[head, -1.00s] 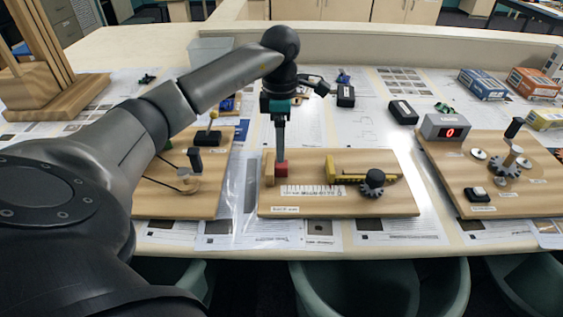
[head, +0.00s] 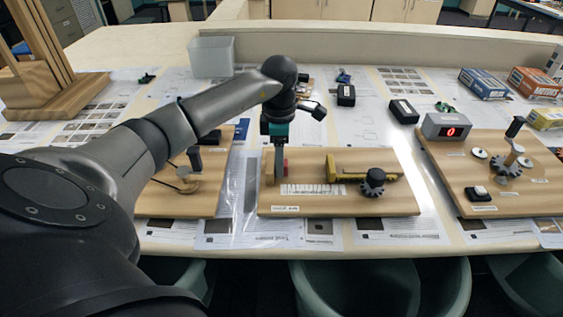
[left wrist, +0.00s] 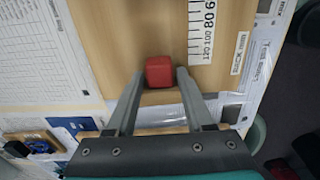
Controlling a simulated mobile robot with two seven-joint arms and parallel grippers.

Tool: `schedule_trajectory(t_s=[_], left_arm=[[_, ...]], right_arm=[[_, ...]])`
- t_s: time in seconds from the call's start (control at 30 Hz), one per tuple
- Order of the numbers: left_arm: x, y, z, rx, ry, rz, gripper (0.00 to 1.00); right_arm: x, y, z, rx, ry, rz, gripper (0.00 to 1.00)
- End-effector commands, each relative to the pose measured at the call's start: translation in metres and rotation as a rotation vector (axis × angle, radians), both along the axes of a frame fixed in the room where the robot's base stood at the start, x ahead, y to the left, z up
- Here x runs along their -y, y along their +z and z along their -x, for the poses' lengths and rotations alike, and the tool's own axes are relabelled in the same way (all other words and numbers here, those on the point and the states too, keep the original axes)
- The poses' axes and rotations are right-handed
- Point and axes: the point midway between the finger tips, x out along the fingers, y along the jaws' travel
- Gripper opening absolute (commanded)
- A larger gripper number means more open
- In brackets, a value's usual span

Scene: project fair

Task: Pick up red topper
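The red topper (head: 286,165) is a small red block on the middle wooden board (head: 390,206); my left finger partly hides it in the head view. In the left wrist view the red topper (left wrist: 159,73) lies between the tips of my left gripper (left wrist: 161,72), with a narrow gap on each side. My left gripper also shows in the head view (head: 279,180), pointing down at the board's left end. It is open. I cannot tell the exact height of its tips over the board. My right gripper is in neither view.
A wooden end block (head: 269,168) stands just left of the topper. On the same board are a printed scale (head: 313,190), a yellow slider (head: 350,175) and a dark gear knob (head: 373,182). Another board (head: 500,205) with a red display stands to the right.

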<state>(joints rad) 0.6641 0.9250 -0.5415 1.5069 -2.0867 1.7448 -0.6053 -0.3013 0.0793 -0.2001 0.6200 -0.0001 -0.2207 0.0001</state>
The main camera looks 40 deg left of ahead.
Motion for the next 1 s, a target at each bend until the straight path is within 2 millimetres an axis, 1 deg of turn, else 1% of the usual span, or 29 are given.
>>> schedule_trajectory(t_s=[0.03, 0.07, 0.43, 0.83, 1.0], left_arm=[[0.0, 0.0, 0.0, 0.0, 0.0, 0.0, 0.46], [0.0, 0.0, 0.0, 0.0, 0.0, 0.0, 0.42], [0.0, 0.0, 0.0, 0.0, 0.0, 0.0, 0.01], [0.0, 0.002, 0.0, 0.001, 0.0, -0.001, 0.0], [-0.001, 0.013, -0.001, 0.002, 0.001, -0.002, 0.0]], right_arm=[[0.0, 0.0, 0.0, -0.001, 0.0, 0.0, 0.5], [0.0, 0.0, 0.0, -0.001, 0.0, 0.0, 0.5], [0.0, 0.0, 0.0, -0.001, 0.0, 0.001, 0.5], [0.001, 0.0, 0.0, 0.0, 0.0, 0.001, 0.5], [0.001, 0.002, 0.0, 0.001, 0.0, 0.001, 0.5]])
